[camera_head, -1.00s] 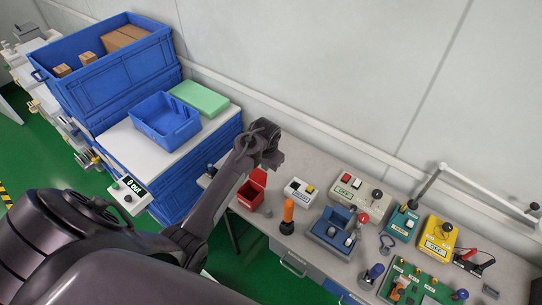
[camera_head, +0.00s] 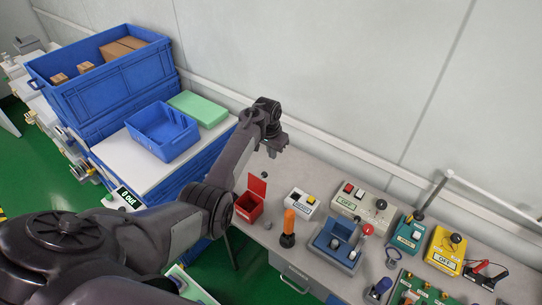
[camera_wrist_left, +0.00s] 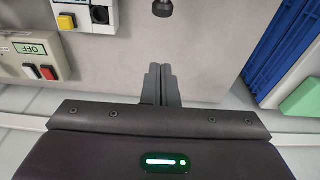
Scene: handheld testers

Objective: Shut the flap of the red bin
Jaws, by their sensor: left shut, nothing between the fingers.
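The red bin (camera_head: 247,208) stands near the left end of the grey workbench. Its red flap (camera_head: 257,186) is open and stands up at the back of the bin. My left gripper (camera_head: 277,149) is above the bench, behind and above the flap, apart from it. In the left wrist view the two fingers (camera_wrist_left: 161,82) are together with nothing between them. The bin does not show in the left wrist view. My right gripper is out of view.
A white box (camera_head: 300,203) with a yellow button stands right of the bin, and an orange-handled tool (camera_head: 289,222) stands in front of that. More testers fill the bench to the right. A blue crate (camera_head: 163,131) and green block (camera_head: 200,108) are at left.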

